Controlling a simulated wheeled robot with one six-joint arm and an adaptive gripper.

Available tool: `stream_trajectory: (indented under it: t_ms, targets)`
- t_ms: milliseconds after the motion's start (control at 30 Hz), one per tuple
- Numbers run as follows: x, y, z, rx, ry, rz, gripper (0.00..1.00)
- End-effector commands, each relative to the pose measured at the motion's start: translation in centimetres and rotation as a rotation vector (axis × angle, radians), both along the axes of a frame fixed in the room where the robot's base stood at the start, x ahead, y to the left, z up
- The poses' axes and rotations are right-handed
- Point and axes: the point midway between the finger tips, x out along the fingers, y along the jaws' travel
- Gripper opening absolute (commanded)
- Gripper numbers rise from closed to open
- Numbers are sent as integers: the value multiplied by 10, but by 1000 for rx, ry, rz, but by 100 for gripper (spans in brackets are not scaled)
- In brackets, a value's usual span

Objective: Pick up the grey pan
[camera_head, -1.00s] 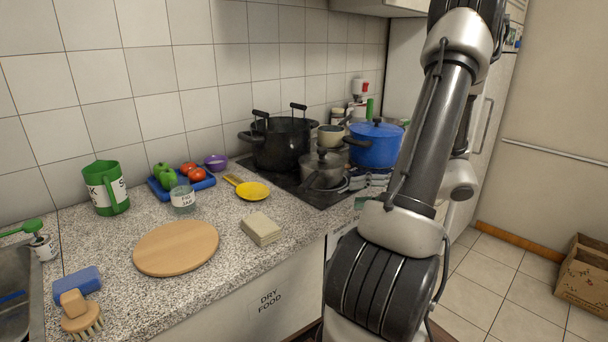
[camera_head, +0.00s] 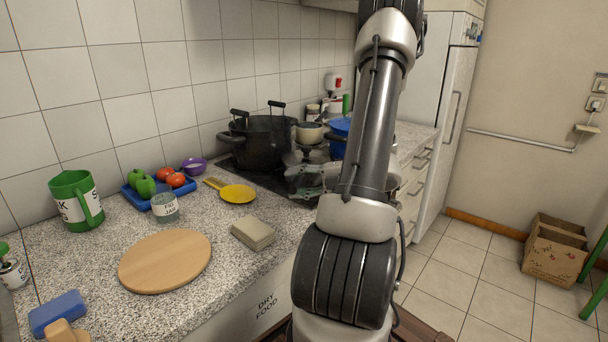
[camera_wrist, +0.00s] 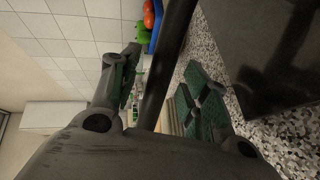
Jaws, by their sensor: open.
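My gripper (camera_head: 303,182) is over the front edge of the hob, close to the pan and left of my arm link. In the wrist view my gripper (camera_wrist: 162,62) is open, its two fingers spread apart. A long dark bar, which looks like the pan's handle (camera_wrist: 168,75), runs between the fingers. I cannot tell whether either finger touches it. The pan's bowl is not clear in the wrist view.
A yellow spoon rest (camera_head: 237,193), sponges (camera_head: 253,233) and a round board (camera_head: 165,261) lie on the counter to the left.

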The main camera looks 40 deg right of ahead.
Motion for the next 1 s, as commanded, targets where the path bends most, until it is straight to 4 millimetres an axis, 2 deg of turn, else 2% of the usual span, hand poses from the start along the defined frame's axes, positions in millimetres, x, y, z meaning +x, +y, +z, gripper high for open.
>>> stream_trajectory:
  t_ms: [200, 267, 467, 833, 1000]
  targets:
    - [1, 1, 0, 0, 0, -1, 46]
    - [1, 1, 0, 0, 0, -1, 37]
    - [1, 1, 0, 0, 0, -1, 0]
    - [1, 0, 3, -3, -3, 0, 0]
    - [1, 0, 17, -5, -5, -1, 0]
